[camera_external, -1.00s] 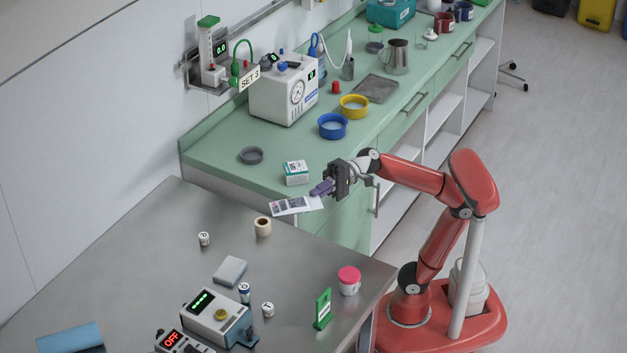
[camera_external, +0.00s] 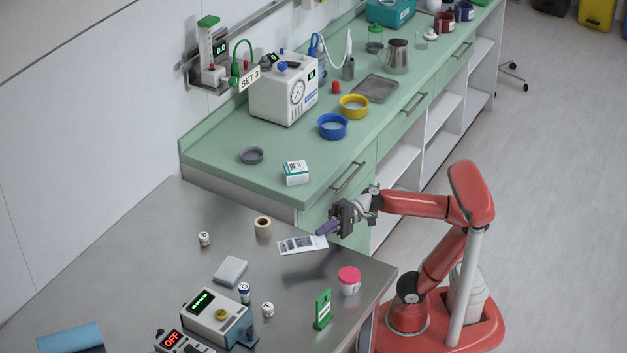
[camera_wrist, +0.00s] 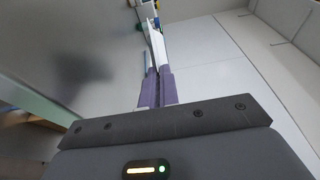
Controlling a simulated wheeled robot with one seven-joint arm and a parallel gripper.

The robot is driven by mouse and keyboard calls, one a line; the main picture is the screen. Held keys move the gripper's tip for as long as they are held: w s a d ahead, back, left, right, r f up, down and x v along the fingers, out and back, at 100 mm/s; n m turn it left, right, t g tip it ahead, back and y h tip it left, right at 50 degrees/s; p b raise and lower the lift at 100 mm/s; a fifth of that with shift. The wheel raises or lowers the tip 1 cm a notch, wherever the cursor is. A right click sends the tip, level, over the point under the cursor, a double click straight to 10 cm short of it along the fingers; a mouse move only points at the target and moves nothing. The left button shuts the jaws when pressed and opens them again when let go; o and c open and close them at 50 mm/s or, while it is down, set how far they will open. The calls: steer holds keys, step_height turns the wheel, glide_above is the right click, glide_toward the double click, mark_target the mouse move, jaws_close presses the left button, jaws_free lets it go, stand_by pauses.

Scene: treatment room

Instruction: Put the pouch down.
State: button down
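The pouch (camera_external: 300,245) is a flat white packet with dark printed patches. My gripper (camera_external: 328,229) has purple fingers and is shut on the pouch's right end. The pouch is above the steel table (camera_external: 150,240), near its back right edge, and a soft shadow lies on the table below the gripper. In the wrist view the pouch (camera_wrist: 157,45) shows nearly edge-on, as a thin white sheet between the purple fingers (camera_wrist: 156,80). I cannot tell the exact gap between pouch and table.
A tape roll (camera_external: 263,227) stands just left of the pouch. A pink-lidded jar (camera_external: 349,281) and a green stand (camera_external: 323,309) are in front. The green counter (camera_external: 215,155) with a small white box (camera_external: 296,172) lies behind. The table's left-middle is clear.

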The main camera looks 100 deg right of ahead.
step_height(320, 180, down, 4)
steer(key=shift+f+b, duration=0.1)
steer(key=shift+b, duration=0.4)
steer(key=shift+f+b, duration=0.3)
steer(key=shift+b, duration=0.2)
steer(key=shift+f+b, duration=0.3)
steer(key=shift+b, duration=0.15)
